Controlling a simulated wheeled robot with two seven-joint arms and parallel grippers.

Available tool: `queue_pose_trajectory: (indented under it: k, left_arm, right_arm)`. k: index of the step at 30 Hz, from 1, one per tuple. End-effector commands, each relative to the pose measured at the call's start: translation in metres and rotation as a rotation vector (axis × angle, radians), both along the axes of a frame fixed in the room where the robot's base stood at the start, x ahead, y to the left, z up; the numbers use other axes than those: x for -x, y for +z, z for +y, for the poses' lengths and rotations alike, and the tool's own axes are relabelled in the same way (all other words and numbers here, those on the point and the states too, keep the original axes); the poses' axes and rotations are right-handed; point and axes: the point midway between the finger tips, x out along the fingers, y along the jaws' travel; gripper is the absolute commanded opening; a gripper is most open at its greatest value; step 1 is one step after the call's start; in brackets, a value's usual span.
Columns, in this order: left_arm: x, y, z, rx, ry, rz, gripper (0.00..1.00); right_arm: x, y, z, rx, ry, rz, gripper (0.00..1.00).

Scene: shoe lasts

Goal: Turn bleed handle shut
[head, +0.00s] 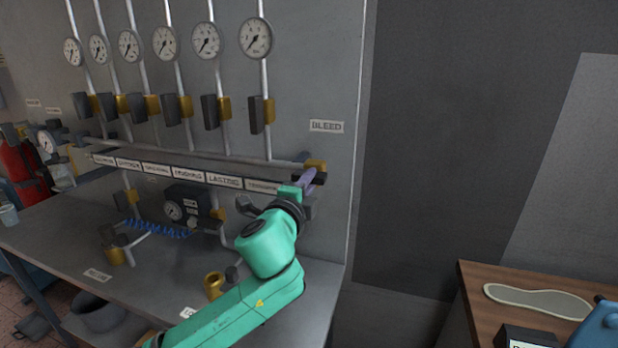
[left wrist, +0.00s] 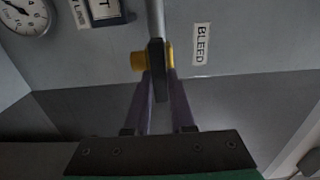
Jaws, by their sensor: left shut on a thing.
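The bleed valve, a brass fitting (head: 316,164), sits at the right end of the long horizontal pipe, below and left of the BLEED label (head: 326,127). Its dark handle is partly hidden by my left gripper (head: 308,178). In the left wrist view the black handle (left wrist: 157,84) lies between the two purple fingers of my left gripper (left wrist: 160,88), which is shut on it. There the handle runs roughly in line with the grey pipe, and brass (left wrist: 138,61) shows beside it. My right gripper is not in view.
Several gauges (head: 206,41) and dark-handled valves (head: 258,115) line the panel above the pipe. A label strip (head: 187,173) runs along below it. The grey bench (head: 60,235) spreads below. A wooden table (head: 480,300) with a pale sole shape (head: 538,300) stands at right.

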Motion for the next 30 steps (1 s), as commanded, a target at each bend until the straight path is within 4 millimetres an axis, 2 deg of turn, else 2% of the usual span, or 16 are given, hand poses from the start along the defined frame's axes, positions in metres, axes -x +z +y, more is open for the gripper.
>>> queue_pose_trajectory:
  k: [15, 16, 17, 18, 26, 30]
  left_arm:
    - [0.0001, -0.0032, -0.0007, -0.021, -0.001, -0.001, 0.00]
    - [0.0001, -0.0032, -0.0007, -0.021, -0.001, -0.001, 0.34]
    - [0.0001, -0.0031, -0.0007, -0.021, -0.001, -0.001, 0.45]
    - [0.0001, -0.0029, -0.0006, -0.020, -0.001, -0.001, 0.53]
    - [0.0001, -0.0016, -0.0002, -0.018, 0.000, -0.004, 0.53]
    - [0.0067, -0.0027, 0.0022, -0.018, -0.001, -0.004, 0.53]
  right_arm:
    - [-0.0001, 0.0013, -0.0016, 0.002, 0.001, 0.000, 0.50]
    - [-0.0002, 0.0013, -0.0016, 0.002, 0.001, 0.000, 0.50]
    - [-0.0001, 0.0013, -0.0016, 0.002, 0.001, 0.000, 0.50]
    - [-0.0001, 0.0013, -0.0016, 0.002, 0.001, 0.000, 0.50]
    - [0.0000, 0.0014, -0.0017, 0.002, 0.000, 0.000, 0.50]
    - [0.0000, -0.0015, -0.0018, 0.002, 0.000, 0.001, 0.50]
